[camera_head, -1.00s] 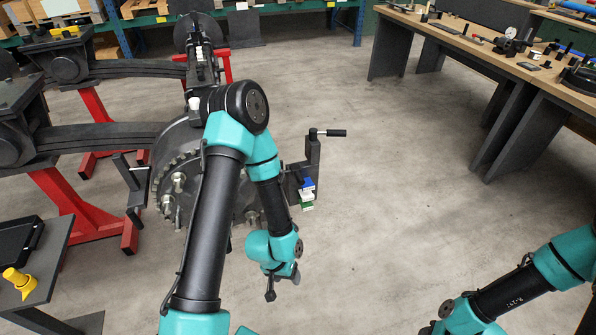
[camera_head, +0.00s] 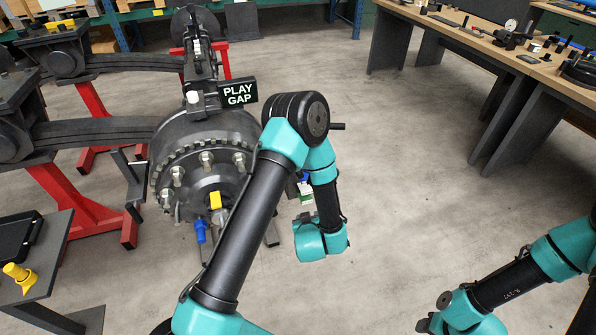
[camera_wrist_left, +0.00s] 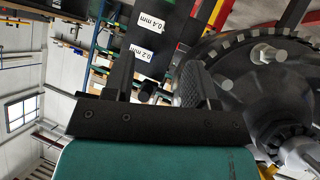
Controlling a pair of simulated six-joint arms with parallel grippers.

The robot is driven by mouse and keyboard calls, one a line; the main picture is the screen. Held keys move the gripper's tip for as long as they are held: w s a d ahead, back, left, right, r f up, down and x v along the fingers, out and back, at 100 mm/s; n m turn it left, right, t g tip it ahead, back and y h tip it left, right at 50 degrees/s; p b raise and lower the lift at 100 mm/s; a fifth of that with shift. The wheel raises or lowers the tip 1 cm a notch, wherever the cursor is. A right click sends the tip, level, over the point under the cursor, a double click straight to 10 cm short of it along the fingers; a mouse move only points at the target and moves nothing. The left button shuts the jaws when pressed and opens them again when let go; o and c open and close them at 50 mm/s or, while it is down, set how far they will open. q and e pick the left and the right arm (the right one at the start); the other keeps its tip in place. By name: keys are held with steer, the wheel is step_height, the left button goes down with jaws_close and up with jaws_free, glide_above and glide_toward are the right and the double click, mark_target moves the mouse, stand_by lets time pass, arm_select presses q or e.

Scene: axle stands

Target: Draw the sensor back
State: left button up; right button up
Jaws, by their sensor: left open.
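The wheel hub (camera_head: 205,150) has a toothed ring and several studs, and it faces me at the left of the head view. A yellow block (camera_head: 215,200) and a blue fitting (camera_head: 200,231) show at its lower front. I cannot tell for sure which part is the sensor. My left arm crosses in front of the hub's right side, and its gripper is hidden there. In the left wrist view my left gripper (camera_wrist_left: 156,80) is open, with a short dark round peg (camera_wrist_left: 147,92) seen between its fingers. The hub (camera_wrist_left: 260,85) is to their right.
A "PLAY GAP" sign (camera_head: 238,94) stands above the hub. A black panel (camera_wrist_left: 165,35) carries "0.4 mm" and "0.2 mm" labels. Red stands (camera_head: 80,210) hold the axle. A side table (camera_head: 45,265) bears a yellow piece. The floor right of the arm is clear up to the workbench (camera_head: 530,80).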

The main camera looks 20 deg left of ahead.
arm_select(q)
step_height(320, 180, up, 8)
steer(key=d+n+t+y, duration=0.2)
steer(key=n+y, duration=0.1)
steer(key=y, duration=0.4)
steer(key=shift+d+y, duration=0.15)
steer(key=shift+y, duration=0.15)
steer(key=x, duration=1.7)
steer(key=shift+w+r, duration=0.15)
steer(key=shift+w, duration=0.2)
jaws_close()
